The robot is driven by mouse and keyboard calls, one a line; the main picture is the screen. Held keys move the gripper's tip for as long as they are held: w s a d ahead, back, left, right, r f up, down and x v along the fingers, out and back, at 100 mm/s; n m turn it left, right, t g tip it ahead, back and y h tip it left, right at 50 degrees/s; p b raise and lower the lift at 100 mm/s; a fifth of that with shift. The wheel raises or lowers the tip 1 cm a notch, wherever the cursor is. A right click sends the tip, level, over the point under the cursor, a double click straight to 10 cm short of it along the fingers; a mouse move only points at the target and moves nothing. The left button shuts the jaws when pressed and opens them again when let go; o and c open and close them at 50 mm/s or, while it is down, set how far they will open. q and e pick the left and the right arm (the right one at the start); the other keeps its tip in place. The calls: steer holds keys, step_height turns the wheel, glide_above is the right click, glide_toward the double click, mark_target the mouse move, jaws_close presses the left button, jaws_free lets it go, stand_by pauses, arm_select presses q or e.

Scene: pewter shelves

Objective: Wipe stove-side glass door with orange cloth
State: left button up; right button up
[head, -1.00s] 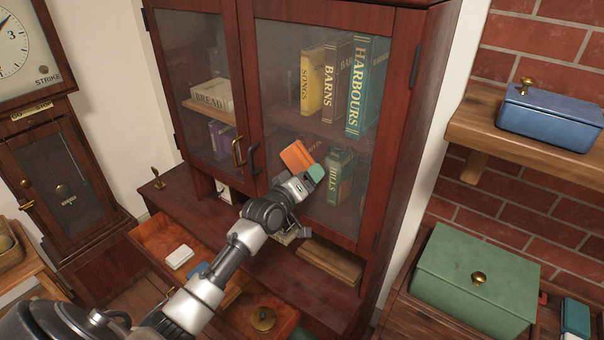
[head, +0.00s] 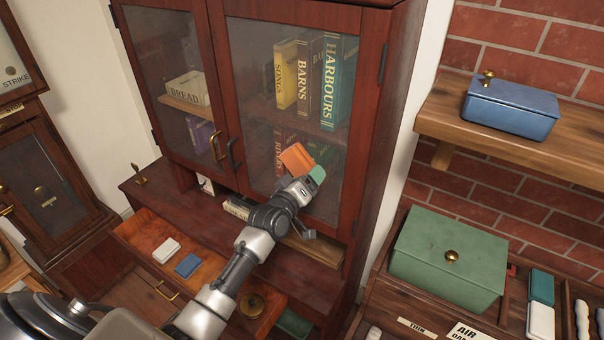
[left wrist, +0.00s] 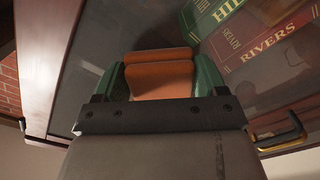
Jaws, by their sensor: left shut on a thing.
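The orange cloth (head: 297,159) is a folded pad in front of the right glass door (head: 252,72) of the dark red cabinet. My left gripper (head: 308,174) is shut on it. In the left wrist view the cloth (left wrist: 158,76) sits between the green fingertips of my left gripper (left wrist: 157,82), close to the glass. I cannot tell for sure whether it touches the pane. It is at the lower middle of the door, right of the dark handle (head: 232,152). No stove shows. My right gripper is not in view.
Books (head: 338,80) stand behind the glass. The left door (head: 160,45) has a brass handle (head: 216,146). Below, an open drawer (head: 140,233) holds a white and a blue block. A green box (head: 447,250) and a blue box (head: 510,105) are at right.

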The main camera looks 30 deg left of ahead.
mark_target(293, 175)
arm_select(q)
steer(key=shift+d+r+p, duration=0.1)
steer(key=shift+d+p, duration=0.45)
steer(key=shift+d, duration=0.35)
steer(key=shift+s+d+p, duration=0.1)
steer(key=shift+d+p, duration=0.2)
steer(key=shift+d, duration=0.6)
steer(key=shift+a, duration=0.4)
steer(key=shift+a+b, duration=0.65)
steer(key=shift+a, duration=0.95)
steer(key=shift+w+a+b, duration=0.25)
steer(key=shift+a+b, duration=0.2)
steer(key=shift+a, duration=1.35)
steer(key=shift+w+a+f+b, duration=0.1)
steer(key=shift+a+b, duration=0.5)
steer(key=shift+a, duration=0.15)
steer(key=shift+w+a+f+b, duration=0.1)
steer(key=shift+a+b, duration=0.45)
steer(key=shift+a, duration=0.6)
steer(key=shift+r, duration=0.1)
steer(key=shift+s, duration=0.15)
